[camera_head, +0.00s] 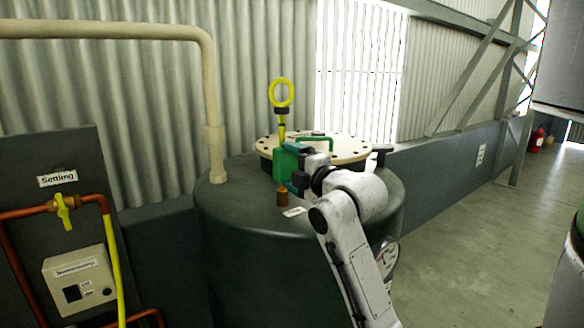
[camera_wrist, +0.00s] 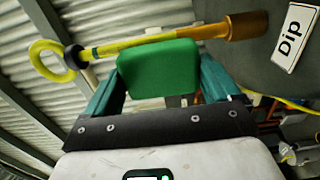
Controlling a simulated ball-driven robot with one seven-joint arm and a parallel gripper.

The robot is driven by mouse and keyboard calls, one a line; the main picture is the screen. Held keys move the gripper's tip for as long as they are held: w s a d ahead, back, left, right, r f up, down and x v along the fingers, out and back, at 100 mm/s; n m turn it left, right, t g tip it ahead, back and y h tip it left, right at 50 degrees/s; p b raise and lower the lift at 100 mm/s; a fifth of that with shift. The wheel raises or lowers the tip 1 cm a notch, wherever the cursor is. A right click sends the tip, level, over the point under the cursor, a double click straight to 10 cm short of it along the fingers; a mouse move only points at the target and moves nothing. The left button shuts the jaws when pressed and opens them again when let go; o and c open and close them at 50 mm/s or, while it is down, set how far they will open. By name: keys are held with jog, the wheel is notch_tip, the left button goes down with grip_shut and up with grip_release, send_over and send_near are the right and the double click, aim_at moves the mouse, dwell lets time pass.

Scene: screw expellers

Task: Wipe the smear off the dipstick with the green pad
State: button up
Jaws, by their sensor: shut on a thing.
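The yellow dipstick (camera_head: 282,128) with a ring handle and dark collar stands upright above the brown fitting (camera_head: 283,197) on the dark tank. Its middle is hidden by the pad in the head view. The wrist view shows the dipstick (camera_wrist: 125,43) running from ring to brown fitting (camera_wrist: 245,26). My gripper (camera_head: 297,165) is shut on the green pad (camera_head: 284,165), a block held between teal fingers. In the wrist view the pad (camera_wrist: 158,70) lies right along the stem; I cannot tell whether they touch. I cannot clearly make out a smear.
The tank (camera_head: 255,240) has a pale bolted lid (camera_head: 345,148) with a green handle behind my gripper. A "Dip" label (camera_wrist: 296,37) lies beside the fitting. A beige pipe (camera_head: 214,120) rises at left. A gauge (camera_head: 388,257) sits on the tank's right side.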

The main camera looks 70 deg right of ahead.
jog(key=shift+x, duration=1.05)
jog(key=shift+s+d+r, duration=1.05)
jog(key=shift+d+r, duration=0.15)
jog(key=shift+d, duration=0.45)
jog(key=shift+w+a+b, duration=0.3)
jog(key=shift+w+a, duration=0.2)
jog(key=shift+a, duration=0.4)
jog(key=shift+w+a+b, duration=0.25)
jog(key=shift+w+a, duration=0.25)
jog(key=shift+a, duration=0.35)
jog(key=shift+d+r+p, duration=0.1)
jog(key=shift+r+p, duration=0.6)
jog(key=shift+r, duration=0.45)
jog(key=s+d, duration=0.1)
jog(key=s+d+b, duration=0.1)
jog(key=d, duration=0.1)
jog(key=shift+d+f, duration=0.1)
jog(key=shift+d, duration=0.15)
